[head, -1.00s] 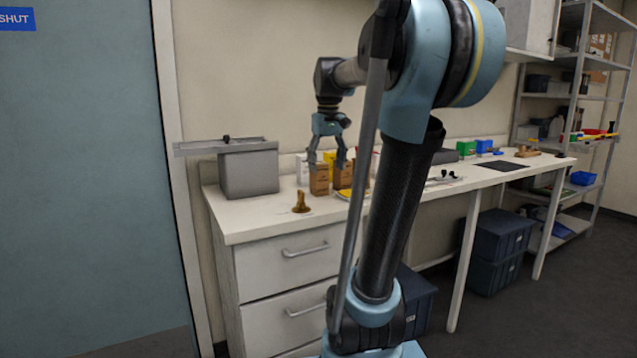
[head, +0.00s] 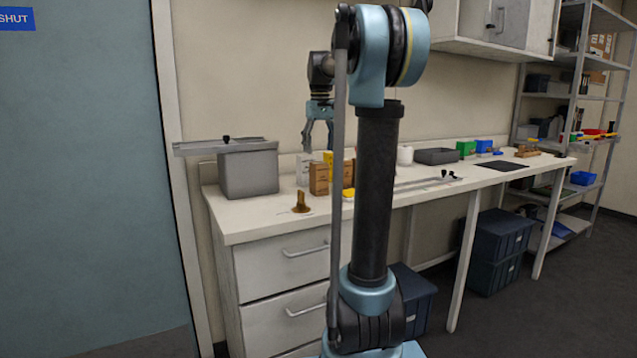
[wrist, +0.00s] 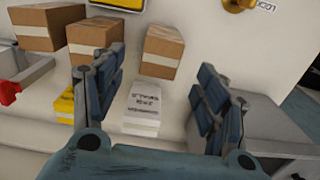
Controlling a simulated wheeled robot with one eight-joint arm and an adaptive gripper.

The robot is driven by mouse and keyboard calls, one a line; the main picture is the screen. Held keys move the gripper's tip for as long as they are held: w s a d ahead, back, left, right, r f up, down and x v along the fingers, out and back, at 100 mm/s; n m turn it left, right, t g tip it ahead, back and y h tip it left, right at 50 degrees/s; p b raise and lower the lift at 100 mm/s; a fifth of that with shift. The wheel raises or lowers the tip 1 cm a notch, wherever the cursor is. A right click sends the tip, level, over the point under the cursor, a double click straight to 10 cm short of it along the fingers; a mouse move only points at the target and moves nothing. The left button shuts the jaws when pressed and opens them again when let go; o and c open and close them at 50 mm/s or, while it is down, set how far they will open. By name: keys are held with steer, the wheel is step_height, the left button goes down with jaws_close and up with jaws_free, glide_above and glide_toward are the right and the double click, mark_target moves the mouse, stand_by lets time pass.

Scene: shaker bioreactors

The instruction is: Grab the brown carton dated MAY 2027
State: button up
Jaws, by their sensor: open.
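Brown cartons (head: 319,179) stand on the white counter, partly behind my arm in the head view. The wrist view shows three of them: left (wrist: 48,29), middle (wrist: 97,42) and right (wrist: 163,47). I cannot read a date on any of them. My gripper (head: 318,146) is open and empty above the cartons; its fingers also show in the wrist view (wrist: 150,85). Between and below the fingers is a white carton (wrist: 145,100) with dark print too small to read. The right brown carton lies just beyond it in the wrist view.
A yellow carton (head: 327,157) stands beside the white carton. A brass-coloured piece (head: 301,203) stands in front of the cartons. A grey box (head: 248,173) is at the counter's left end.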

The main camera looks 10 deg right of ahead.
mark_target(319, 178)
step_height(319, 178, down, 12)
steer(key=shift+w+a+f, duration=0.1)
steer(key=c, duration=1.2)
